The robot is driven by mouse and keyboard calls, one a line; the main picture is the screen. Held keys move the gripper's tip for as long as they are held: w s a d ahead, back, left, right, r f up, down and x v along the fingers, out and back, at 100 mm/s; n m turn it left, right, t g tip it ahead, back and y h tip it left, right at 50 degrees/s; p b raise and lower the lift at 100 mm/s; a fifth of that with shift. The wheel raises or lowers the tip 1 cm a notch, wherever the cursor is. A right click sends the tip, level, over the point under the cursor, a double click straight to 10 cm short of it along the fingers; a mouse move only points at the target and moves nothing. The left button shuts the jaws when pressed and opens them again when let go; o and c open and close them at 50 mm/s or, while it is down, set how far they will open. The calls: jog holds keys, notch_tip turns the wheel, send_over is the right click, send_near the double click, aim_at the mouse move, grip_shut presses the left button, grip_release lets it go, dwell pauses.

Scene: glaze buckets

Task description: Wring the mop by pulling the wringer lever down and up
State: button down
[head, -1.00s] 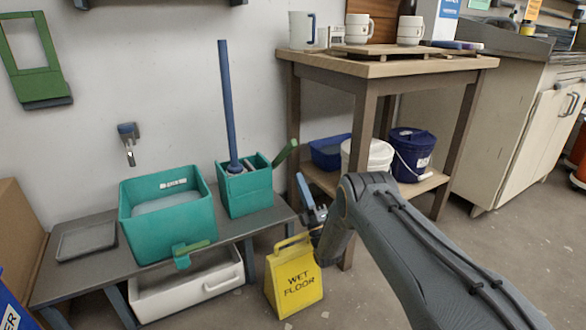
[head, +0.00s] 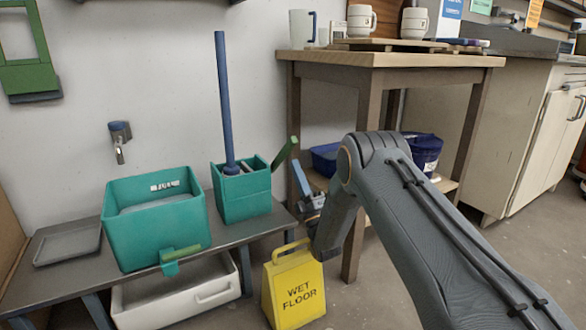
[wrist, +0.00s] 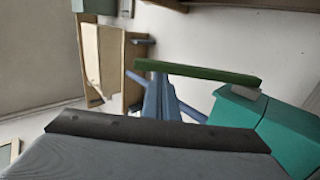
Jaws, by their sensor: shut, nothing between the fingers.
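The teal wringer bucket (head: 240,197) stands on the grey bench, with the blue mop handle (head: 224,105) rising upright from it. The mop head is hidden inside. The green wringer lever (head: 285,152) slants up and right from the bucket's right side. My gripper (head: 301,178) is shut and empty, just right of and below the lever's upper end in the head view. In the wrist view, the lever (wrist: 200,72) crosses ahead of my blue-grey fingers (wrist: 155,95), with the teal bucket (wrist: 235,110) to the right. I cannot tell whether they touch.
A teal basin (head: 155,225) and a grey tray (head: 68,243) share the bench (head: 225,235). A yellow wet-floor sign (head: 294,285) stands on the floor below my arm. A wooden table (head: 375,58) with mugs stands close on the right.

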aim_at(289, 150)
jog(key=shift+b+x, duration=0.55)
jog(key=shift+x, duration=1.2)
jog(key=shift+r, duration=0.1)
